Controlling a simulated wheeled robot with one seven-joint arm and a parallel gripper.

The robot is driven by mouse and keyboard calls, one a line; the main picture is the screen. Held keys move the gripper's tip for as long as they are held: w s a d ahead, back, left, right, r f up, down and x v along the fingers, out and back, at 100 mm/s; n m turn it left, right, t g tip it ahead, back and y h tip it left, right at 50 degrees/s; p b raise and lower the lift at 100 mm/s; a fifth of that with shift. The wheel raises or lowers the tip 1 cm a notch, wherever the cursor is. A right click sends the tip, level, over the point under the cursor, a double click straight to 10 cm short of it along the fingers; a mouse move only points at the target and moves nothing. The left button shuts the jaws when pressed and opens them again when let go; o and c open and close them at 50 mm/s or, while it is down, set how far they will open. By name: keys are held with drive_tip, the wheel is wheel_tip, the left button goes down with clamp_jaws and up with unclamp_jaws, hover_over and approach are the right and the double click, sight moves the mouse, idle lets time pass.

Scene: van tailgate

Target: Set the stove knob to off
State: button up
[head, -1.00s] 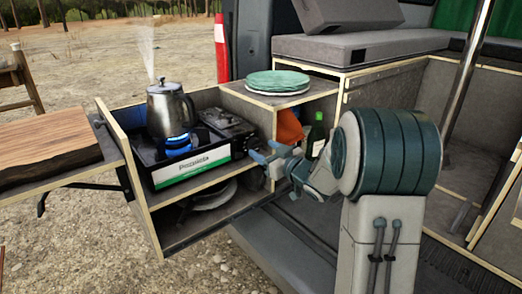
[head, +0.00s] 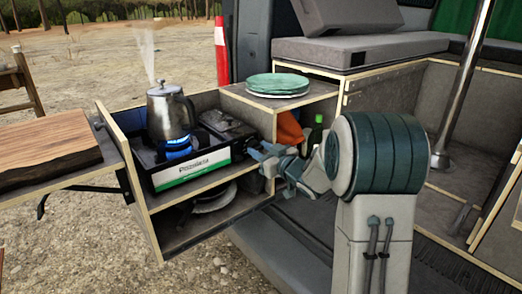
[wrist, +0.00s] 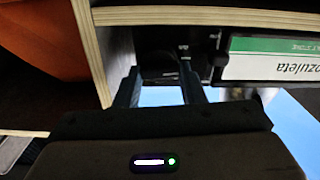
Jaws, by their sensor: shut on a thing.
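The camping stove (head: 228,129) sits in the pulled-out drawer unit, with a white and green label (head: 193,171) on its front. A blue flame (head: 178,142) burns under a steel kettle (head: 166,110), and steam rises from it. My gripper (head: 252,150) is at the right end of the stove's front. In the wrist view my gripper (wrist: 163,88) has its two fingers on either side of the dark stove knob (wrist: 168,74) and is shut on it. The knob is dim there, and its setting cannot be read. In the head view my fingers hide most of it.
Green plates (head: 278,83) are stacked on the shelf right of the stove. An orange item (head: 290,128) and a green bottle (head: 315,136) stand in the compartment below. A wooden board edge (wrist: 88,40) runs close to my fingers. A wooden table (head: 50,145) is at the left.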

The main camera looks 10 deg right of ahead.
drive_tip(key=shift+r, duration=0.1)
drive_tip(key=m+p, duration=0.3)
drive_tip(key=shift+d+r, duration=0.1)
drive_tip(key=shift+r, duration=0.05)
drive_tip(key=m+p, duration=0.6)
drive_tip(key=shift+d+p, duration=0.1)
drive_tip(key=shift+p, duration=0.25)
drive_tip(key=m+p, duration=0.2)
drive_tip(key=m, duration=0.1)
drive_tip(key=m+p, duration=0.2)
drive_tip(key=p, duration=0.1)
drive_tip(key=shift+w+f+m, duration=0.1)
drive_tip(key=shift+f+m, duration=0.1)
drive_tip(key=shift+m, duration=0.2)
drive_tip(key=shift+f+m+p, duration=0.15)
drive_tip(key=shift+m+p, duration=0.6)
drive_tip(key=shift+m, duration=0.3)
drive_tip(key=shift+f+m+p, duration=0.1)
drive_tip(key=shift+m+p, duration=0.6)
drive_tip(key=shift+m, duration=0.35)
drive_tip(key=o, duration=1)
